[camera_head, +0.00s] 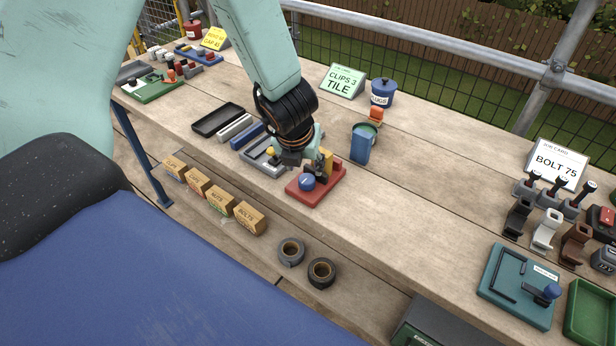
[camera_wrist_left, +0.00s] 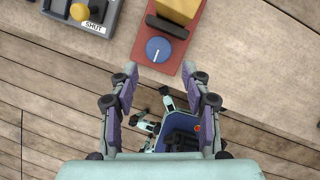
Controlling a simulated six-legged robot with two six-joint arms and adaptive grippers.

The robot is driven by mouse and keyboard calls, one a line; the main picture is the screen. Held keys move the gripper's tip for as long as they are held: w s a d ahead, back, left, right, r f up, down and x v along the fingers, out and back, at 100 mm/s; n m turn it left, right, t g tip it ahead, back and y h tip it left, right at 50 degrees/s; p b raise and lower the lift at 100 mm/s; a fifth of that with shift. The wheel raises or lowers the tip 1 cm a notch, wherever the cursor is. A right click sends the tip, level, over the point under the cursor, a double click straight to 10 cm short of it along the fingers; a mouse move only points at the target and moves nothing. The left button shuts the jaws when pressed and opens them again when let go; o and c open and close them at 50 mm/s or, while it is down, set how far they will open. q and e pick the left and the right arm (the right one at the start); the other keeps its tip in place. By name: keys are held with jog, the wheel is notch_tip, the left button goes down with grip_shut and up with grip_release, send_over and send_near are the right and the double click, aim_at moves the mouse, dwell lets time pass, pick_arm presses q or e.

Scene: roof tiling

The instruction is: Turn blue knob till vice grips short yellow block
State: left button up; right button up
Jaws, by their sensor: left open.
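The blue knob (camera_head: 307,182) sits at the near end of the red vice (camera_head: 325,196) on the bench. In the left wrist view the knob (camera_wrist_left: 158,49) shows a white pointer line and lies ahead of my fingertips. The short yellow block (camera_head: 327,160) stands at the vice's dark jaw; it also shows in the left wrist view (camera_wrist_left: 178,9), cut by the top edge. I cannot tell whether the jaw touches it. My left gripper (camera_wrist_left: 164,78) is open and empty, with its two fingers apart just short of the knob. My right gripper is not in view.
A grey switch box (camera_head: 266,158) with a yellow knob and a "SHUT" label stands left of the vice. A blue bin (camera_head: 363,143) stands right of it. Small labelled boxes (camera_head: 222,203) and tape rolls (camera_head: 321,272) lie on the lower shelf.

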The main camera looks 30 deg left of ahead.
aim_at(307, 179)
pick_arm(q)
jog(key=b+x, duration=0.1)
jog(key=x, duration=0.6)
jog(key=shift+a+f+b, duration=0.1)
jog(key=shift+a+b, duration=0.1)
jog(key=shift+b, duration=0.2)
jog(key=shift+w+d+f, duration=0.1)
jog(key=shift+d+f, duration=0.05)
jog(key=shift+c, duration=0.3)
jog(key=c, duration=0.8)
